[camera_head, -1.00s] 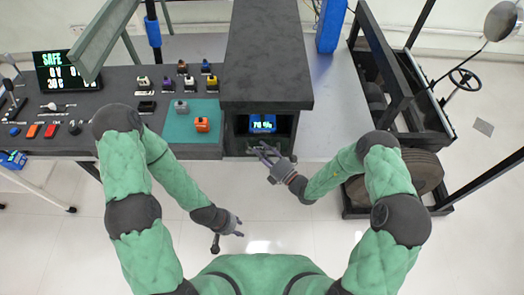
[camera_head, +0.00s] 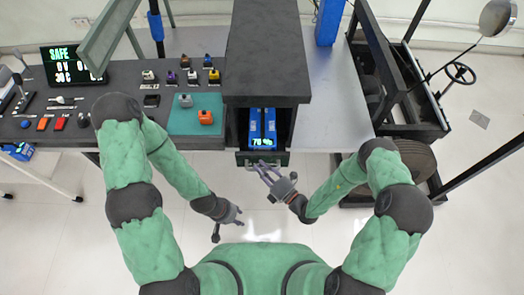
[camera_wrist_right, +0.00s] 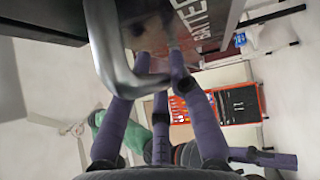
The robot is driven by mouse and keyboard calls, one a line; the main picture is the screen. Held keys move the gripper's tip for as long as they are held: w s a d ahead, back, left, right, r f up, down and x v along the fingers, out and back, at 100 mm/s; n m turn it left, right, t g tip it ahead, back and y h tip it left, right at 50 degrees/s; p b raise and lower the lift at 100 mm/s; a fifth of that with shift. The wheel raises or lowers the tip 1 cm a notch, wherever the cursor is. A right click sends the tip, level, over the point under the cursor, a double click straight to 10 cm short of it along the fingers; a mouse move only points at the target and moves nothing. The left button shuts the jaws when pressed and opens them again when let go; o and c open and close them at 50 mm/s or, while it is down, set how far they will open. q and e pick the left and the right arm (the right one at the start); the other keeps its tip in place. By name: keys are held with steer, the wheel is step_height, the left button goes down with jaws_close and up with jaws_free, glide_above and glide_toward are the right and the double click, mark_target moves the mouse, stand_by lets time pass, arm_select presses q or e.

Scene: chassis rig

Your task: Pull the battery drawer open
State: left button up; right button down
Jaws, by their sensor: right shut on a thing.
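The battery drawer (camera_head: 247,158) is pulled part way out of the dark cabinet (camera_head: 266,60). A blue battery pack (camera_head: 262,125) with a lit percent display sits in it. My right gripper (camera_head: 259,167) is at the drawer front, shut on its handle.
A teal mat (camera_head: 190,125) with grey and orange blocks lies left of the cabinet. A control panel with switches and a "SAFE" screen (camera_head: 72,63) is further left. A dark wheeled chassis frame (camera_head: 410,80) stands right. The floor in front of the drawer is clear.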

steer(key=s+p, duration=0.1)
steer(key=s, duration=0.8)
steer(key=shift+s, duration=0.4)
steer(key=c, duration=1.4)
jaws_free()
steer(key=shift+d, duration=0.1)
steer(key=shift+v, duration=5.95)
